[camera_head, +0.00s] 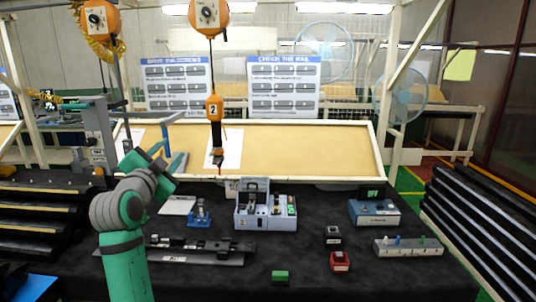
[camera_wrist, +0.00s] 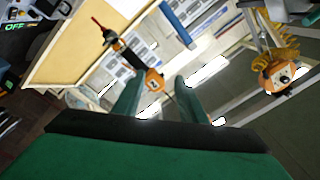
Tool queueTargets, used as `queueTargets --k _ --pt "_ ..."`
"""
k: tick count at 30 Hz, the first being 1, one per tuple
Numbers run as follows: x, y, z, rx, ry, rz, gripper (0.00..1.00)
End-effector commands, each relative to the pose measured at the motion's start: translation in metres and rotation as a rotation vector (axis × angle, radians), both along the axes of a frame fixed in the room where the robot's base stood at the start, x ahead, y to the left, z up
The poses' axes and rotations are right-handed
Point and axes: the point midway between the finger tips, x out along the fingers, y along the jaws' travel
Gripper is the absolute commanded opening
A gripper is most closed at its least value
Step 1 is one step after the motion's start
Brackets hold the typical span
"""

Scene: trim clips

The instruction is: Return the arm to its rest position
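My green and grey arm rises at the left of the head view, bent at a grey joint. My gripper (camera_head: 148,152) is held up above the black table, in front of the slanted tan board. In the wrist view, the two green fingers of my gripper (camera_wrist: 157,88) stand apart with nothing between them. The orange hanging tool (camera_wrist: 150,80) shows beyond the fingers there, apart from them. The wrist view is tilted and looks up towards the room.
The black table (camera_head: 330,279) carries a grey organiser box (camera_head: 251,220), a dark rail (camera_head: 195,257), a red block (camera_head: 340,262), a green block (camera_head: 280,277) and a grey clip strip (camera_head: 408,247). The orange tool (camera_head: 214,107) hangs on a cable right of my arm. Black racks (camera_head: 480,225) flank the table.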

Motion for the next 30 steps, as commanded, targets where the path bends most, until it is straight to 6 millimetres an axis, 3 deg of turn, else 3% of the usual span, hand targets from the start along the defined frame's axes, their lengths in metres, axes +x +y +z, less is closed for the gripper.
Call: queueTargets --k 1,3,8,14,23,30 --pt "0.003 -0.005 -0.030 -0.037 0.010 0.001 0.38" --pt "0.004 -0.012 -0.063 -0.083 0.016 0.005 0.38" --pt "0.001 -0.029 -0.137 -0.184 0.029 0.017 0.38" --pt "-0.019 -0.045 -0.226 -0.299 0.047 0.049 0.38" --pt "-0.068 -0.097 -0.344 -0.447 0.081 0.074 0.38" --pt "-0.126 -0.136 -0.423 -0.545 0.111 0.096 0.38"
